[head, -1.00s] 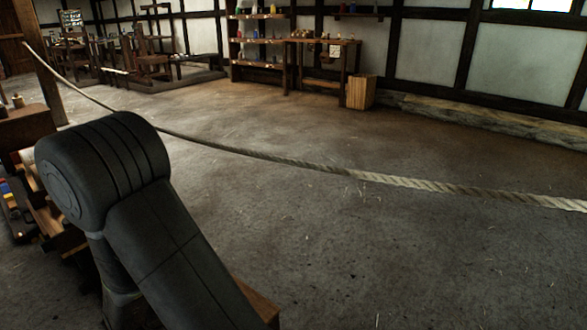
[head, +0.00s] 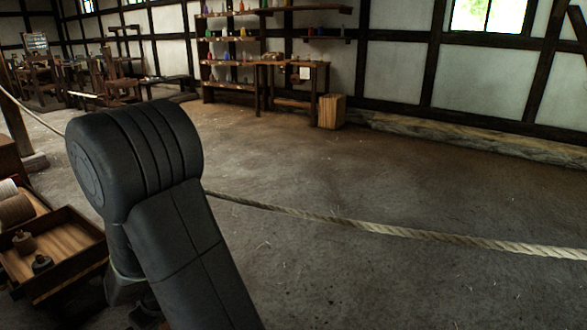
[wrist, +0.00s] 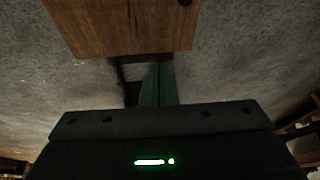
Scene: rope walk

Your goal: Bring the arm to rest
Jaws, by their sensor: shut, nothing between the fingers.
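My arm's dark links (head: 150,190) fill the left foreground of the head view, bent at a rounded joint near the top. My gripper (wrist: 157,72) shows in the wrist view as two green fingers lying together, with nothing between them. They point toward the edge of a brown wooden surface (wrist: 120,28). I cannot tell whether the fingertips touch that surface. My gripper is not clearly seen in the head view.
A thick rope (head: 370,228) hangs across the floor ahead, passing behind my arm. A wooden tray (head: 85,262) with small dark items is at the left. A shelf (head: 228,85), a workbench (head: 290,68) and a wooden box (head: 331,111) stand along the back wall. The floor beyond the rope is open.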

